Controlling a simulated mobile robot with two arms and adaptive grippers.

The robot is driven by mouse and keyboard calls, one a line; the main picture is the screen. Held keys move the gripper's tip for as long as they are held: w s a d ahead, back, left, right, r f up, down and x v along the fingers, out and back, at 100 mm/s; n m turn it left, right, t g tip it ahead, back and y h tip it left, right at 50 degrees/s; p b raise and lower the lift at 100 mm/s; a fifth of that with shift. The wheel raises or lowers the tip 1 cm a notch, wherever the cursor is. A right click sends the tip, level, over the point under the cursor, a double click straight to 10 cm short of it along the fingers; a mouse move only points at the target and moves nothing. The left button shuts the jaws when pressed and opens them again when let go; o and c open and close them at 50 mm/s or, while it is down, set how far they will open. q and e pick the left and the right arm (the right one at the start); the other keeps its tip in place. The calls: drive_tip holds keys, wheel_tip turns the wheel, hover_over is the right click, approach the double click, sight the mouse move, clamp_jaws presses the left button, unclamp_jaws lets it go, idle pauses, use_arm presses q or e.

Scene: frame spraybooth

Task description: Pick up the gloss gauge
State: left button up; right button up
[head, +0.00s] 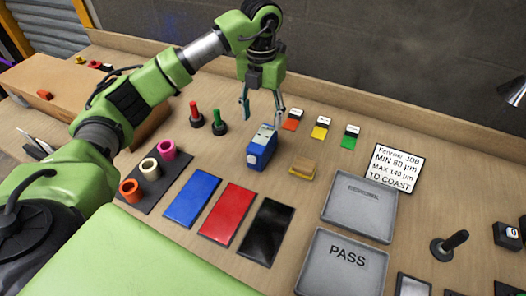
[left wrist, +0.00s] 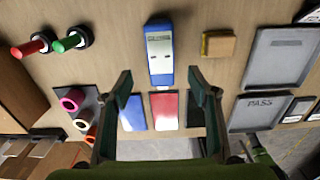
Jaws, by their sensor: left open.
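The gloss gauge looks to be the blue box-shaped device with a pale top (head: 262,148), standing on the wooden bench. In the left wrist view the device (left wrist: 159,50) lies just beyond the fingertips, lined up with the gap between them. My left gripper (head: 262,107) points down above and slightly behind it, fingers spread and empty. The fingers also show in the left wrist view (left wrist: 160,80), apart from the device.
A tan block (head: 303,168) sits close to the right of the device. Blue (head: 192,198), red (head: 227,213) and black (head: 266,231) panels lie in front. Grey trays (head: 359,204) are at right. Red and green-handled tools (head: 218,123) stand at left.

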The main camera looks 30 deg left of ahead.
sight(262, 138)
use_arm(q)
wheel_tip(262, 138, down, 8)
drive_tip(key=shift+f+p, duration=0.15)
drive_tip(key=shift+p, duration=0.9)
drive_tip(key=shift+f, duration=0.25)
wheel_tip(262, 138, down, 4)
drive_tip(key=shift+d+r+p, duration=0.1)
drive_tip(key=shift+r+p, duration=0.05)
drive_tip(key=shift+p, duration=0.95)
drive_tip(key=shift+w+f, duration=0.1)
drive_tip(key=shift+f, duration=0.4)
drive_tip(key=c, duration=1.4)
drive_tip(key=shift+r, duration=0.1)
